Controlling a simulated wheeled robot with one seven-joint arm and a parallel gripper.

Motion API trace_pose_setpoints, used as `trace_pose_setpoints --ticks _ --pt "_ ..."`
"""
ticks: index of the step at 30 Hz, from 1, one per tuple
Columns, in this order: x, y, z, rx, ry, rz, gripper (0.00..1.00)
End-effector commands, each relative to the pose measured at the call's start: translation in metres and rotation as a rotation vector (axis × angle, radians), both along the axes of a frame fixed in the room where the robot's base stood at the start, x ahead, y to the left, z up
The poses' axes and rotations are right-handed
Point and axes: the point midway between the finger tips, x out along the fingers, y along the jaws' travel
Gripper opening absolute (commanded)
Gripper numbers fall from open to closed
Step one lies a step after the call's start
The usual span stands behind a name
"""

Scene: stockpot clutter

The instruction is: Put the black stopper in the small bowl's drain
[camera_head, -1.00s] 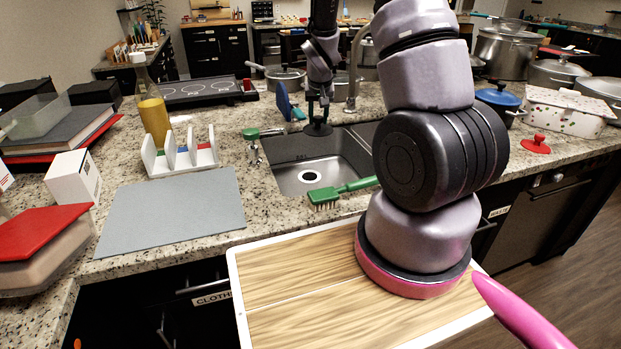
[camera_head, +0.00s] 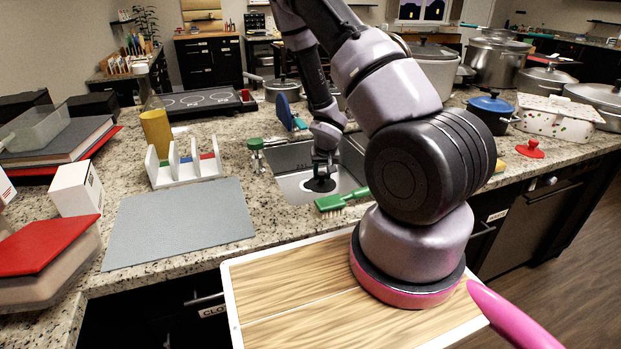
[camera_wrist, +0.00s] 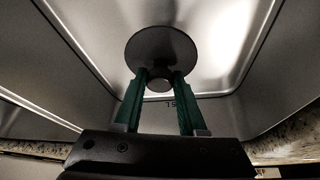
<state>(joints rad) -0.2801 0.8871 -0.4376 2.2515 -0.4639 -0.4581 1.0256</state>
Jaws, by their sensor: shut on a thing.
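The black stopper (camera_head: 320,186) is a round dark disc with a knob. My gripper (camera_head: 323,170) points down into the bowl, shut on the stopper's knob. In the wrist view the green fingers (camera_wrist: 160,78) pinch the knob and the stopper's disc (camera_wrist: 158,46) hides the drain.
A green brush (camera_head: 340,199) lies at the sink's front edge. A green-topped item (camera_head: 256,144) stands left of the bowl, and a blue piece (camera_head: 285,112) stands behind it. A white rack (camera_head: 185,172) and a grey mat (camera_head: 180,222) are farther left.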

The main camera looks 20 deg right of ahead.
Motion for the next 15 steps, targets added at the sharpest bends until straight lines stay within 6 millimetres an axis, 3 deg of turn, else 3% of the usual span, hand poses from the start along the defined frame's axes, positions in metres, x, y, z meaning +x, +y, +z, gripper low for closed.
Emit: trace_pose_setpoints --ticks 1,6,15 --pt "0.016 -0.001 0.001 0.000 -0.004 0.000 0.00" --pt "0.058 -0.001 0.001 -0.001 -0.003 0.000 0.00" --pt "0.109 -0.002 0.001 0.000 -0.003 -0.002 0.00"
